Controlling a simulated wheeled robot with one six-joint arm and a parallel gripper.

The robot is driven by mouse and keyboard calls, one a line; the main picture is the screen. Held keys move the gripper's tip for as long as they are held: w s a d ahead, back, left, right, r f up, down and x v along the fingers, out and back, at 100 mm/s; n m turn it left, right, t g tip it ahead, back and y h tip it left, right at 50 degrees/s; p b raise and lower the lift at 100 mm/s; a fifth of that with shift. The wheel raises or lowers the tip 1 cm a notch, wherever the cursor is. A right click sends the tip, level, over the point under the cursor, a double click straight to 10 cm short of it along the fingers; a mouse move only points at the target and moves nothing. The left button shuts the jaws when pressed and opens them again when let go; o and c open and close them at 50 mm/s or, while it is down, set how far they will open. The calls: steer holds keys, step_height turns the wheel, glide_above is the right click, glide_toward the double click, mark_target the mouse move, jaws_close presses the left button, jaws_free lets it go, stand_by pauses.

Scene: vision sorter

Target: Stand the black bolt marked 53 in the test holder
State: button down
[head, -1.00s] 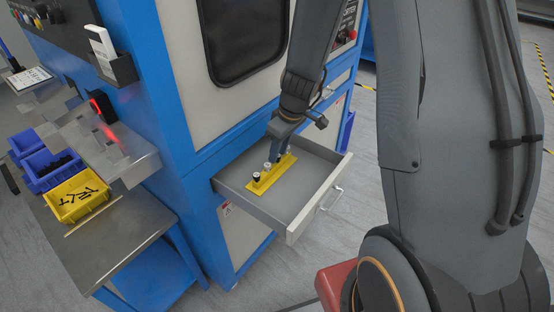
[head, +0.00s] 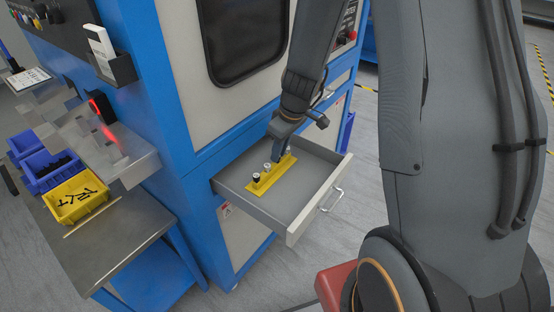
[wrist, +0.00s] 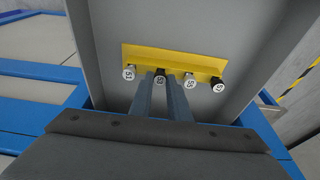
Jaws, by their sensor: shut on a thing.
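The yellow test holder (head: 252,187) lies in the open drawer, with bolts standing in a row. In the wrist view, my gripper (wrist: 160,78) is shut on a black bolt (wrist: 160,80) with a white marked top, in line with the holder's row. The mark looks like 53 but is small. How deep this bolt sits is hidden by the fingers. In the head view, my gripper (head: 277,157) hides the held bolt.
On the bench to the left stand a yellow bin (head: 78,212) with black bolts and blue bins (head: 45,180). The blue machine (head: 180,130) rises behind.

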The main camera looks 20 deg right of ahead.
steer(key=shift+w+a+p+v, duration=0.1)
steer(key=shift+w+p+v, duration=0.05)
steer(key=shift+p+v, duration=0.65)
steer(key=shift+w+a+p+v, duration=0.2)
steer(key=shift+p+v, duration=0.35)
steer(key=shift+v, duration=0.35)
steer(key=shift+w+a+p+v, duration=0.1)
steer(key=shift+w+p+v, duration=0.05)
steer(key=shift+p+v, duration=0.65)
steer(key=shift+r, duration=0.25)
steer(key=shift+w, duration=0.1)
